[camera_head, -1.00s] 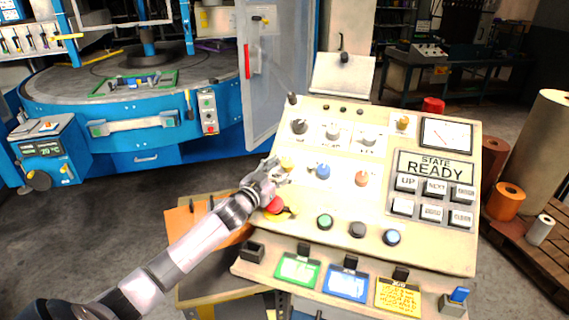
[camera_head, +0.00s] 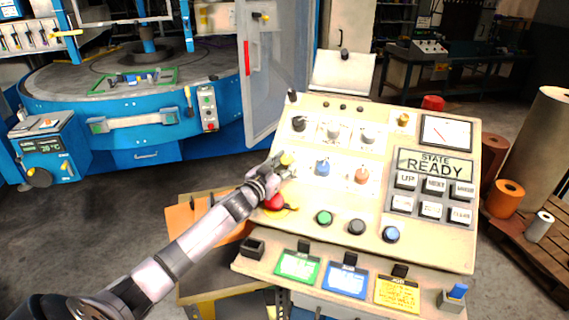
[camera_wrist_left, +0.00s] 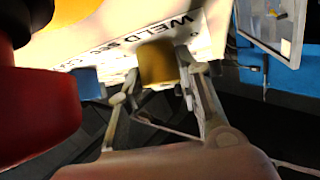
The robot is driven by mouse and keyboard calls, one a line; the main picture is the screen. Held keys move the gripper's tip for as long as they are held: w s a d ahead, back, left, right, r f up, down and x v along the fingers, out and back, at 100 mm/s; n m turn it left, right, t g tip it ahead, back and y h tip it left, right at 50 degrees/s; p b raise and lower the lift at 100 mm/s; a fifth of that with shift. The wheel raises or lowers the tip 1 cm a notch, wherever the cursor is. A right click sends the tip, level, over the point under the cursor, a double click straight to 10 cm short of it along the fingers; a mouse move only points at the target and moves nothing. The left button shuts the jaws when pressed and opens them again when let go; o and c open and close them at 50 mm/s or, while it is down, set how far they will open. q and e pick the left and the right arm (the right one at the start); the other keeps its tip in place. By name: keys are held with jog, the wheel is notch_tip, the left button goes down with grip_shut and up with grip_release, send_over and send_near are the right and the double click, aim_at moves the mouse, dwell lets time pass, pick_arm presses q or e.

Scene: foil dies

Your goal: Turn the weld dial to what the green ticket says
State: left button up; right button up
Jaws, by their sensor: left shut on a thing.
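The yellow weld dial (camera_head: 287,159) is at the left end of the middle row of knobs on the sloping control panel (camera_head: 440,245). In the left wrist view the yellow dial (camera_wrist_left: 158,62) sits between my two fingers, beside the printed word WELD. My left gripper (camera_head: 283,170) is shut on this dial and partly covers it in the head view. The dial's exact setting cannot be read. The green ticket (camera_head: 298,266) stands at the left on the panel's lower ledge; its writing is too small to read. My right gripper is not in view.
A red button (camera_head: 274,202) lies close below my left gripper, large and near in the wrist view (camera_wrist_left: 35,110). A blue knob (camera_head: 323,168) and an orange knob (camera_head: 362,176) are to the right. Blue (camera_head: 346,282) and yellow (camera_head: 397,294) tickets stand beside the green one.

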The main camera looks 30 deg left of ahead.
pick_arm(q)
jog(key=c, duration=0.4)
jog(key=shift+a+r+m+h+p, duration=0.1)
jog(key=shift+m+h+p, duration=0.3)
jog(key=shift+m+h, duration=0.2)
jog(key=shift+a+r+m+h+p, duration=0.1)
jog(key=shift+m+h+p, duration=0.3)
jog(key=shift+m+h, duration=0.15)
jog(key=m+h, duration=0.1)
jog(key=m+g+h+p, duration=0.1)
jog(key=m, duration=0.1)
jog(key=shift+w+a+h, duration=0.1)
jog(key=shift+a+h, duration=0.1)
jog(key=shift+h, duration=0.05)
jog(key=m+g+h, duration=0.2)
jog(key=m, duration=0.1)
jog(key=shift+p, duration=0.4)
jog(key=shift+a+m+g+h, duration=0.1)
jog(key=shift+m+g+h, duration=0.75)
jog(key=shift+m, duration=0.5)
jog(key=shift+h, duration=0.25)
